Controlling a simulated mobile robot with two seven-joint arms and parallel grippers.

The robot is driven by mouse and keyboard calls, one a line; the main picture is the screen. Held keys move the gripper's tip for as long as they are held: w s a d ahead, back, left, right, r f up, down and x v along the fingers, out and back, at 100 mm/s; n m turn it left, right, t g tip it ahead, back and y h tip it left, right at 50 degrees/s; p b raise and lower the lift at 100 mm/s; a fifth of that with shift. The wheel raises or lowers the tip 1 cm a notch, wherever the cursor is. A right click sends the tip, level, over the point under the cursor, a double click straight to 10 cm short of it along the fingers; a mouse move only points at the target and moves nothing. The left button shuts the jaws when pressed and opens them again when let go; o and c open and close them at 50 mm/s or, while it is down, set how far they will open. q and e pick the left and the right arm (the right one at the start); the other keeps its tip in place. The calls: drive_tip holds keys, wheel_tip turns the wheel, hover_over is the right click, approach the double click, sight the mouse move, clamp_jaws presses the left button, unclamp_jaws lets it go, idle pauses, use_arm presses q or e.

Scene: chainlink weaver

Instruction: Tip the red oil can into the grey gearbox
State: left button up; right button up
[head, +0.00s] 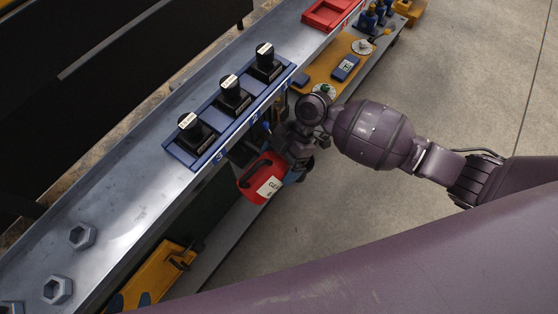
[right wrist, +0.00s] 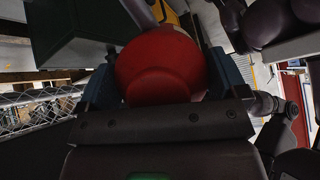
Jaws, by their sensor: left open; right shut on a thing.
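The red oil can (head: 255,182), with a dark handle and a white label, is held tilted beside the edge of the grey bench in the head view. My right gripper (head: 292,172) is shut on it. In the right wrist view the can's rounded red body (right wrist: 162,65) fills the space between the two blue fingers. I see no liquid leaving the can, and its spout is hidden. I cannot make out the grey gearbox for certain; the dark area beside the can is partly covered by my wrist. My left gripper cannot be made out in either view.
A red tray (head: 325,13) and an orange board (head: 320,75) are farther back. A yellow part (head: 155,280) is low down. Open floor (head: 400,225) lies to the right.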

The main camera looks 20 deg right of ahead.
drive_tip(key=shift+d+r, duration=0.1)
drive_tip(key=shift+r, duration=0.1)
drive_tip(key=shift+w+y, duration=0.1)
drive_tip(key=shift+y, duration=0.2)
idle(0.5)
drive_tip(key=shift+d+r+b, duration=0.1)
drive_tip(key=shift+b, duration=0.2)
idle(1.2)
drive_tip(key=shift+r, duration=0.15)
idle(0.6)
idle(0.8)
drive_tip(key=shift+d+y, duration=0.1)
drive_tip(key=shift+y, duration=0.2)
drive_tip(key=shift+w+r, duration=0.1)
idle(0.5)
